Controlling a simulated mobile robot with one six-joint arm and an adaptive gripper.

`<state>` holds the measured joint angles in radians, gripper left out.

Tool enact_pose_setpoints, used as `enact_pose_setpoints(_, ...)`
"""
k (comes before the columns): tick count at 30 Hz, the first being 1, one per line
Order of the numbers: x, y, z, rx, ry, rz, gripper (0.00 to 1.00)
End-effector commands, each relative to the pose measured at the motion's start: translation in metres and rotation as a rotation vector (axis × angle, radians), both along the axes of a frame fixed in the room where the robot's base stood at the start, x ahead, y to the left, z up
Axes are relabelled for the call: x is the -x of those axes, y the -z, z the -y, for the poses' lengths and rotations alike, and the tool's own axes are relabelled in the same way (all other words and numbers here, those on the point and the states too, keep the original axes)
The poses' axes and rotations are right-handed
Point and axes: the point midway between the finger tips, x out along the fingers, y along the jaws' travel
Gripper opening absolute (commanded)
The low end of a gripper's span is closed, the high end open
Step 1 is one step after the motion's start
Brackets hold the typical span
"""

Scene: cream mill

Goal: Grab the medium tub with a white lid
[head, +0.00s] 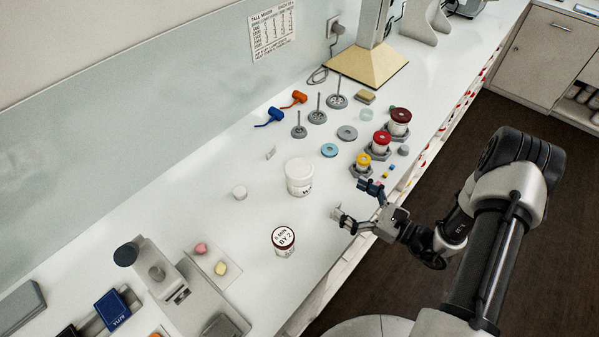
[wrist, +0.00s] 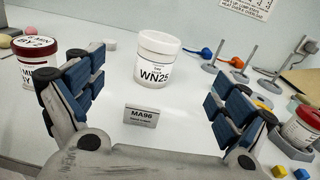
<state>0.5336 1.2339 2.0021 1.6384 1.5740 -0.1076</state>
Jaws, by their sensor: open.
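The medium tub with a white lid (head: 299,178) stands upright on the white bench, near the middle of the head view. In the wrist view the tub (wrist: 157,62) shows a white label reading WN25, ahead of and between my fingers. My gripper (head: 356,203) is open and empty, to the right of the tub and apart from it, near the bench's front edge. Its blue-padded fingers (wrist: 155,85) frame the lower part of the wrist view. Nothing hides the tub in either view.
A dark-red-lidded jar (head: 284,241) stands front left of the tub, and a small white pot (head: 240,192) to its left. Yellow-lidded (head: 363,162) and red-lidded (head: 381,142) jars stand behind right.

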Motion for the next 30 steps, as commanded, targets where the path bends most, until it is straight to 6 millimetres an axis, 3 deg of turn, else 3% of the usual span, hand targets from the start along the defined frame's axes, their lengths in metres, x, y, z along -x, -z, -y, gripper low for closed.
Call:
enact_pose_setpoints(5,-0.011,0.006,-0.012,-0.011,0.02,-0.009,0.94)
enact_pose_setpoints(18,-0.063,0.006,-0.085,-0.01,0.019,-0.007,0.94)
enact_pose_setpoints(26,-0.074,0.006,-0.101,-0.009,0.02,-0.008,0.94)
enact_pose_setpoints(30,-0.082,0.01,-0.12,-0.01,0.018,-0.009,0.94)
